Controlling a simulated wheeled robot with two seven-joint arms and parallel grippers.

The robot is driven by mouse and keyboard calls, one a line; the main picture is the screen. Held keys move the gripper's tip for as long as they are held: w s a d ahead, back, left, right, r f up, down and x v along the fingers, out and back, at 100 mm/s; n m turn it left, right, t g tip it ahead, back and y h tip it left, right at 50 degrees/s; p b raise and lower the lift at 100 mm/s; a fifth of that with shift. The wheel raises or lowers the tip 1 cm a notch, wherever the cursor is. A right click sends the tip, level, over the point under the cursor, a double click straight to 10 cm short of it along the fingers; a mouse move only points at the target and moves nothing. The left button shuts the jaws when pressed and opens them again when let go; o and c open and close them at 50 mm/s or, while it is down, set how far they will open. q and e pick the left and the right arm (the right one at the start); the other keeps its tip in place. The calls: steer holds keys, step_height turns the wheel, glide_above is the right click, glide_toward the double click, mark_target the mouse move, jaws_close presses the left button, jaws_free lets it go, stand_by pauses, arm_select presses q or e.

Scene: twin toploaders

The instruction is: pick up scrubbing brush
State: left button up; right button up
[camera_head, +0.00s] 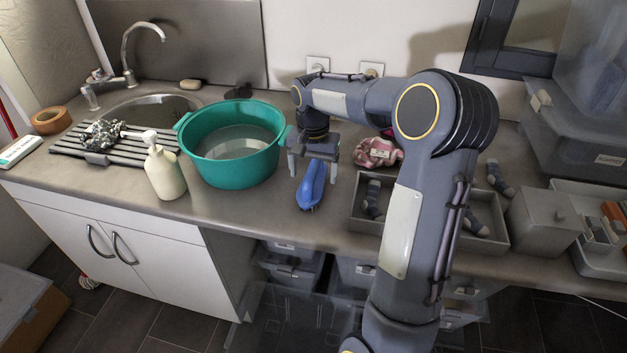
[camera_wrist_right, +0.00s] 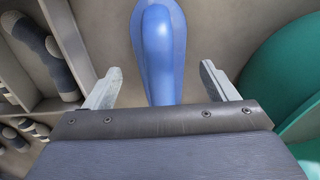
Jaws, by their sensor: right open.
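The scrubbing brush (camera_head: 311,187) has a blue body and lies on the counter, right of the green basin. My right gripper (camera_head: 312,170) is above its far end, with the fingers apart on either side of it. In the right wrist view the blue brush (camera_wrist_right: 160,50) runs between the two open fingers (camera_wrist_right: 158,85), with a gap on both sides. The brush's near end in that view is hidden behind the gripper body. My left gripper is in neither view.
The green basin (camera_head: 190,155) stands close left of the brush. A grey divided tray (camera_head: 357,222) with socks is close on the right. A soap bottle (camera_head: 165,175), a drying rack (camera_head: 75,150) and a sink (camera_head: 155,106) are further left. A pink cloth (camera_head: 376,153) lies behind.

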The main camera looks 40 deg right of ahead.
step_height(320, 180, down, 2)
steer(key=shift+f, duration=0.15)
steer(key=c, duration=1.1)
step_height(320, 180, up, 10)
steer(key=shift+r, duration=0.1)
